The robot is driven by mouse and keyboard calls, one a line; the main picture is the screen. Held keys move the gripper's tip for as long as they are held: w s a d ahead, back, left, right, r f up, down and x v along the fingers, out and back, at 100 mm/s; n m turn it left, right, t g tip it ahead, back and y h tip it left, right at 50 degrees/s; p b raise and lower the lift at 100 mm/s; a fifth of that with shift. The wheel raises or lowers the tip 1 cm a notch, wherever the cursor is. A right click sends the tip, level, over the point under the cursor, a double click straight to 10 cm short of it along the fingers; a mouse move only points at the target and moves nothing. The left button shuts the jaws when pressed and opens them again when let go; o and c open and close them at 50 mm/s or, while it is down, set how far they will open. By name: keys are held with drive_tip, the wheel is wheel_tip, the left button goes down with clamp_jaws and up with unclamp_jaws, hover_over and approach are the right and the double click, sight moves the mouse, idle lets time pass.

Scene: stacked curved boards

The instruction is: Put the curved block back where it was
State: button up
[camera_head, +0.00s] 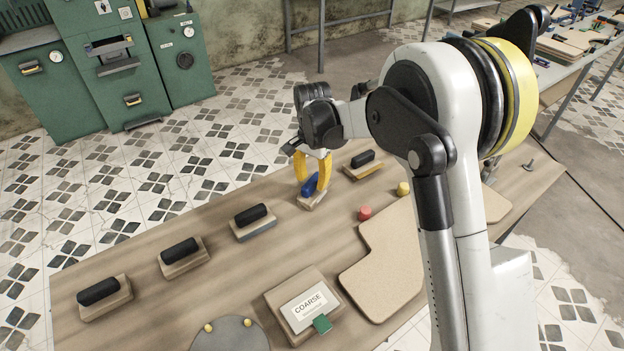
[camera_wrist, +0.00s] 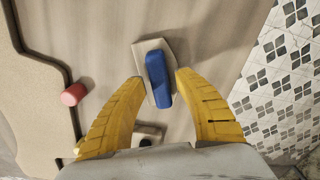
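A block with a blue handle (camera_head: 309,184) on a pale wooden base stands at the far side of the table. My gripper (camera_head: 313,191) is over it, with one yellow finger on each side of the handle. In the wrist view the blue handle (camera_wrist: 158,78) lies between the fingertips (camera_wrist: 161,76), with gaps showing on both sides, so the gripper looks open. The base appears to rest on the table. Several similar blocks have black handles: near left (camera_head: 104,291), then (camera_head: 180,252), (camera_head: 251,215) and far right (camera_head: 363,158). I cannot tell which base is curved.
A tan curved board (camera_head: 385,265) lies to the right, with a red knob (camera_head: 365,213) and a yellow knob (camera_head: 403,189) by its edge. A box labelled COARSE (camera_head: 304,302) and a grey round plate (camera_head: 230,335) are at the front. Bare table lies between the blocks and box.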

sight(312, 180)
wheel_tip(312, 180, up, 12)
drive_tip(key=p, duration=0.4)
drive_tip(key=s+d+r+n+t, duration=0.3)
drive_tip(key=s+d+r, duration=0.7)
drive_tip(key=s+r, duration=0.1)
drive_tip(key=s+d+f+n+t, duration=0.1)
drive_tip(key=s+d, duration=0.3)
drive_tip(key=s, duration=0.4)
drive_tip(key=s+d+f+n+t, duration=0.1)
drive_tip(key=s+d+n+t, duration=0.1)
drive_tip(key=s, duration=0.6)
drive_tip(key=shift+d+f+n+t, duration=0.4)
drive_tip(key=shift+d+t, duration=0.2)
drive_tip(key=shift+d, duration=0.5)
drive_tip(key=shift+s, duration=0.1)
drive_tip(key=shift+f+b, duration=1)
drive_tip(key=shift+b, duration=0.1)
